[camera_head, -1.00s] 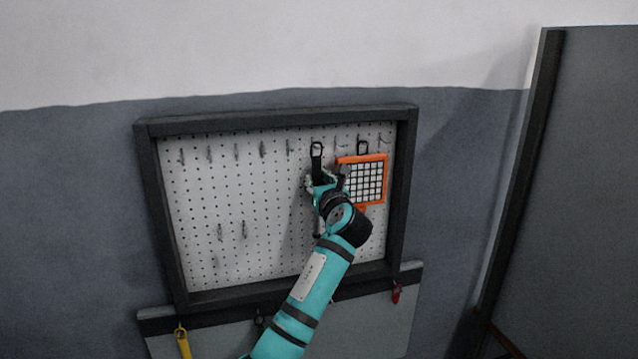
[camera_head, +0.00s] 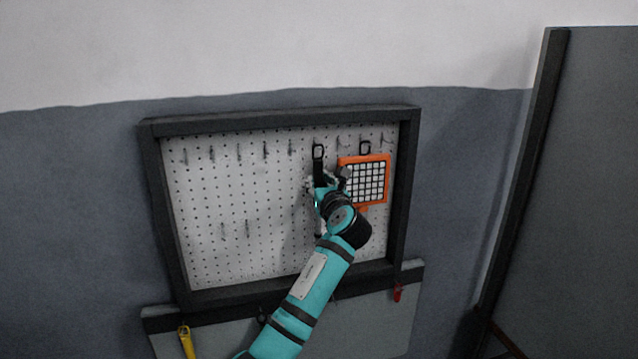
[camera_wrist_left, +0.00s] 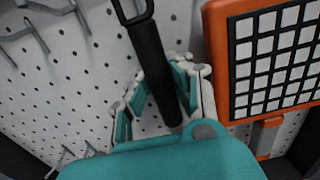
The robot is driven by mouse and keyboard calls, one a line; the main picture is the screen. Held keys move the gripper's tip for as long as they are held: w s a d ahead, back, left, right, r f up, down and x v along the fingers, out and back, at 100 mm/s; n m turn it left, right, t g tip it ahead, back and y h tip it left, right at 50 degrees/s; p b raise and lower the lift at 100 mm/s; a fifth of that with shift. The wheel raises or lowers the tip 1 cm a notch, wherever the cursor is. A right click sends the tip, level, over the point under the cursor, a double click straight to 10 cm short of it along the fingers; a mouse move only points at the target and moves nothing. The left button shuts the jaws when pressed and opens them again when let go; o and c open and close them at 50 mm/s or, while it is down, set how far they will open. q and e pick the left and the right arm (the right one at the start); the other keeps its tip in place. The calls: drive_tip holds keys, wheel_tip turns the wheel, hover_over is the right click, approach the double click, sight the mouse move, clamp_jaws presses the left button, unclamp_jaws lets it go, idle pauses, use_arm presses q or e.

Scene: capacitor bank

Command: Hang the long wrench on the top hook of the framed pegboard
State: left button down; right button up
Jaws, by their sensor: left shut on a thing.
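The long wrench (camera_head: 318,168) is black with an open loop at its top. It stands upright in front of the framed pegboard (camera_head: 276,199), and its loop is level with the top row of hooks (camera_head: 265,150). My left gripper (camera_head: 321,187) is shut on the wrench below the loop. In the left wrist view the dark wrench shaft (camera_wrist_left: 153,66) rises between the fingers (camera_wrist_left: 162,92). The loop is partly cut off at the top edge there, and I cannot tell whether a hook passes through it. My right gripper is not in view.
An orange-framed grid piece (camera_head: 366,181) hangs close on the right of my left gripper. Bare hooks (camera_wrist_left: 25,37) stick out at the left in the wrist view. A lower panel carries a yellow tool (camera_head: 186,341) and a red one (camera_head: 397,292).

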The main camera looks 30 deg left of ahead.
use_arm(q)
drive_tip(key=c, duration=1.1)
unclamp_jaws()
drive_tip(key=shift+r, duration=0.1)
